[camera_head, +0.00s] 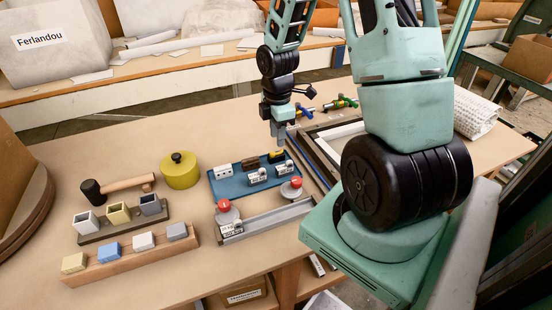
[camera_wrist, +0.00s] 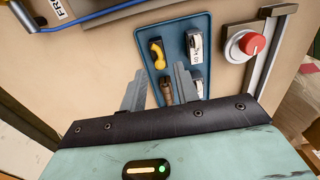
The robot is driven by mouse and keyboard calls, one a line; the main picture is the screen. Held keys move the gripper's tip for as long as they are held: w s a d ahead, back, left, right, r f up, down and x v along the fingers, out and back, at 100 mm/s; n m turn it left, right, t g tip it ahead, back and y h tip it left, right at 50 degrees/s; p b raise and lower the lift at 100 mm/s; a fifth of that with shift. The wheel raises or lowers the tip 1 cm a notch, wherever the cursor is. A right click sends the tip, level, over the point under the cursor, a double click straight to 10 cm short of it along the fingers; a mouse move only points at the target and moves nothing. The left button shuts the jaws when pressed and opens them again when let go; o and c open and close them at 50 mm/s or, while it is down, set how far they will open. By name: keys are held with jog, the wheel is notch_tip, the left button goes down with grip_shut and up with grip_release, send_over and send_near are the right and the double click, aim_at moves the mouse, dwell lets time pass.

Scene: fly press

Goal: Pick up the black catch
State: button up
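A blue tray (camera_head: 228,188) holds several small parts. No part is clearly an all-black catch. A dark brown part (camera_head: 249,163) lies in its back row; in the wrist view it (camera_wrist: 165,91) shows between my fingers, farther off. A yellow part with a dark base (camera_head: 277,156) lies to its right. Labelled white parts with dark edges (camera_head: 257,177) lie in the front row. My gripper (camera_head: 281,137) hangs above the tray's back right side. In the wrist view its two fingers (camera_wrist: 158,88) stand apart, with nothing held.
Red-knobbed fixtures (camera_head: 293,187) and a grey rail (camera_head: 268,217) stand in front of the tray. A yellow-green pot (camera_head: 180,170), a mallet (camera_head: 120,187) and block racks (camera_head: 130,255) lie to the left. A dark frame (camera_head: 325,150) lies to the right.

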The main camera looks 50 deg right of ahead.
aim_at(276, 156)
jog(key=shift+w+d+f, duration=0.1)
jog(key=shift+d+f, duration=0.05)
jog(key=shift+f, duration=3.35)
jog(key=shift+c, duration=0.3)
grip_shut()
